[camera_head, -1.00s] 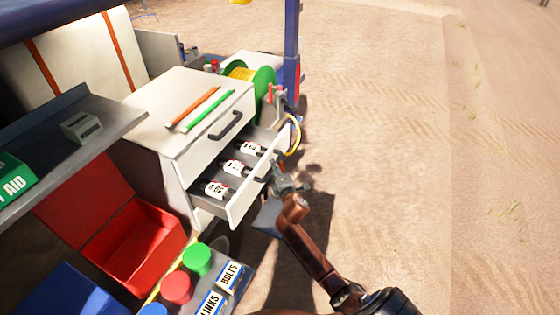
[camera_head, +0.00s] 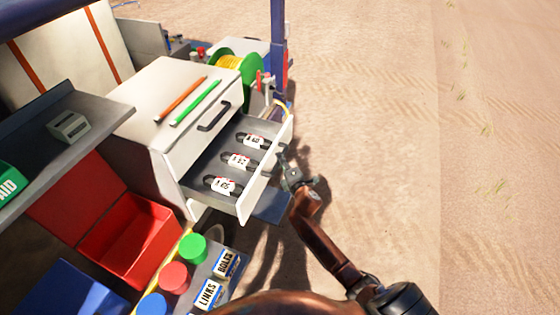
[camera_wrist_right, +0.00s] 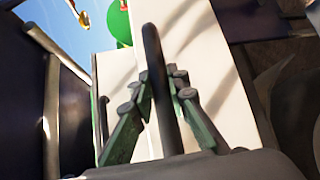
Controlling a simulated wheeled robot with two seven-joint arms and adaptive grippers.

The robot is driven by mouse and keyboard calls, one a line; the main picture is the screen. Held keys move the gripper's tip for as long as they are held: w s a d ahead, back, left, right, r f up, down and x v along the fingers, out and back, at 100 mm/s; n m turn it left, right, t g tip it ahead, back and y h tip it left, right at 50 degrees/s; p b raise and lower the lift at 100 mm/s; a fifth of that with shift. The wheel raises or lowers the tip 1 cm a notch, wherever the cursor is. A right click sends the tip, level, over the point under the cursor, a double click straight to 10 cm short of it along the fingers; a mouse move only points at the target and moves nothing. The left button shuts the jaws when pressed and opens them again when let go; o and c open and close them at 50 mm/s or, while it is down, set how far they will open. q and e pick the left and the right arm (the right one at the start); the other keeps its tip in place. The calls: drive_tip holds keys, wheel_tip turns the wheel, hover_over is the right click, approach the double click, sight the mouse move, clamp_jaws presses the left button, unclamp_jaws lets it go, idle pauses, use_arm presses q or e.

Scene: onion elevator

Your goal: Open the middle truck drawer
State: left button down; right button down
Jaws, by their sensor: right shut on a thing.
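The middle drawer (camera_head: 257,196) of the white cabinet (camera_head: 150,100) stands pulled out, with its grey inside showing. Several dark items with white number labels (camera_head: 238,161) lie in a row in it. My right gripper (camera_head: 287,165) is at the outer side of the drawer front. In the right wrist view, the dark handle bar (camera_wrist_right: 154,50) runs between the two green-grey fingers (camera_wrist_right: 160,98), which are shut on it. The white drawer front (camera_wrist_right: 205,60) is behind the handle. My left gripper is not in view.
A closed drawer with a dark handle (camera_head: 214,117) is above the open one. An orange and a green marker (camera_head: 198,103) lie on the cabinet top. A red open box (camera_head: 130,235), colored lids (camera_head: 192,248) and labelled bins (camera_head: 227,264) stand in front. Sandy ground at right is clear.

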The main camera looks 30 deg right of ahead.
drive_tip(key=c, duration=2.1)
unclamp_jaws()
drive_tip(key=shift+d, duration=0.25)
drive_tip(key=shift+o, duration=1.3)
drive_tip(key=shift+a, duration=0.15)
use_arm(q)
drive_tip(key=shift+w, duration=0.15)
use_arm(e)
drive_tip(key=s+a+r, duration=0.1)
drive_tip(key=s, duration=1.1)
drive_tip(key=shift+r, duration=0.35)
drive_tip(key=shift+w, duration=0.1)
